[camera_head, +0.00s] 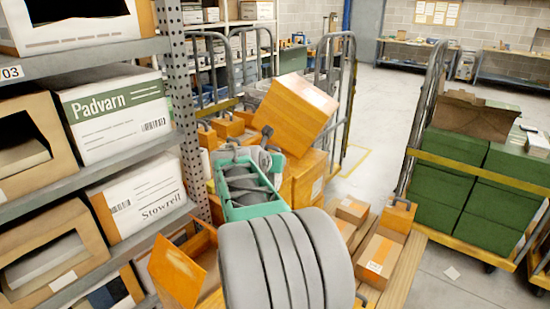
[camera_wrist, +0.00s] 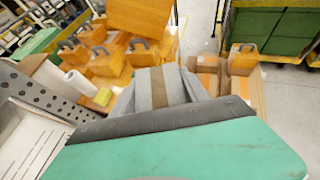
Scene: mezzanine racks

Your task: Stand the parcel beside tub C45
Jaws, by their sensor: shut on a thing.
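My gripper (camera_head: 240,155) reaches out over the pallet area in the head view, with its teal body nearest and grey fingers pointing away. In the wrist view its fingers are shut on a small brown parcel (camera_wrist: 172,84) with a greyish band. The parcel's far side is hidden, and I cannot make it out in the head view. Several orange tubs or cases with grey handles stand ahead, one of them (camera_wrist: 96,62) just beyond the fingers. No label C45 is readable in either view.
A metal rack (camera_head: 120,155) with white and brown file boxes stands close on the left. A large orange box (camera_head: 297,105) sits tilted on the orange stack. Cartons (camera_head: 378,258) lie on wooden slats at right.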

